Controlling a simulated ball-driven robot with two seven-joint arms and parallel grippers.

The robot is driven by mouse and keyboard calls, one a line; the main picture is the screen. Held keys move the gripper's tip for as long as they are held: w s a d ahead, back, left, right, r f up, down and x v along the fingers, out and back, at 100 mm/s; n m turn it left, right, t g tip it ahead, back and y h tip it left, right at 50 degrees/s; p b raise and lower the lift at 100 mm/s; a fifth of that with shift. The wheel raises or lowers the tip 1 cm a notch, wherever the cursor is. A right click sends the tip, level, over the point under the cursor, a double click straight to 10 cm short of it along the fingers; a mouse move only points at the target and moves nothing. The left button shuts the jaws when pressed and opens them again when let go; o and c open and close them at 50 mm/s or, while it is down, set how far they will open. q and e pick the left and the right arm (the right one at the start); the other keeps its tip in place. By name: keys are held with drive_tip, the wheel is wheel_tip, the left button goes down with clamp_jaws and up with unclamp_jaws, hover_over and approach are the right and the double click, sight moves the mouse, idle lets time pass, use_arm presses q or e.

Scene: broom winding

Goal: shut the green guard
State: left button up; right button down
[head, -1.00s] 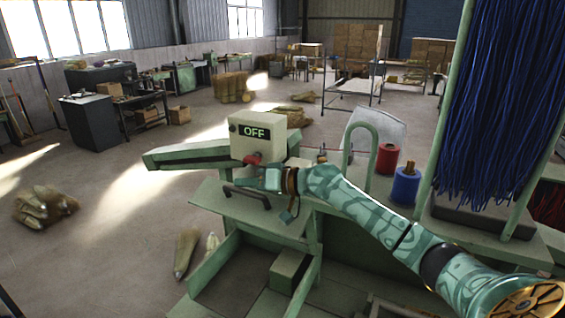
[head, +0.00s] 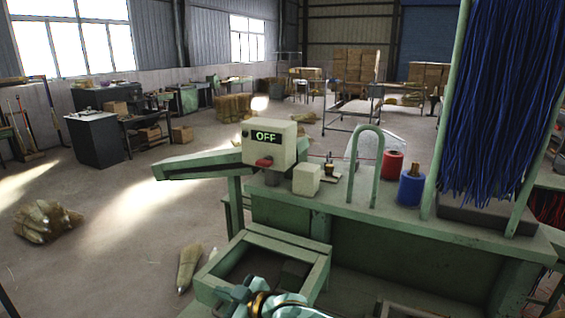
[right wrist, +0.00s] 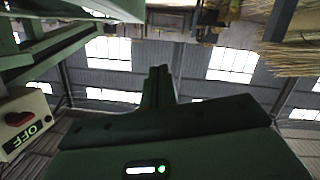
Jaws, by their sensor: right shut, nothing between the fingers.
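The green machine (head: 375,232) stands in front of me. A green open-topped frame (head: 320,262) is at its near left, with a dark inside. I cannot make out the guard's flat panel or its dark handle in the head view now. My right gripper (head: 234,293) is at the bottom of the head view, low over the near edge of the frame, and my arm hides part of that edge. In the right wrist view my right gripper (right wrist: 158,84) is shut and empty, with its fingers together. My left gripper is not in view.
A pale switch box (head: 269,146) reading OFF, with a red knob (head: 264,162), stands behind the frame. A red spool (head: 393,165) and a blue spool (head: 411,187) stand on the bench. Blue strands (head: 500,100) hang at the right. Bundles (head: 45,222) lie on the left floor.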

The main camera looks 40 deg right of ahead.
wheel_tip(320, 180, down, 10)
drive_tip(key=n+h+b, duration=0.1)
drive_tip(key=n+b, duration=0.1)
drive_tip(key=b, duration=0.3)
drive_tip(key=shift+s+a+r+n+t, duration=0.15)
drive_tip(key=shift+s+a+n+t, duration=0.05)
drive_tip(key=shift+a+n+t, duration=0.2)
drive_tip(key=shift+s+d, duration=0.1)
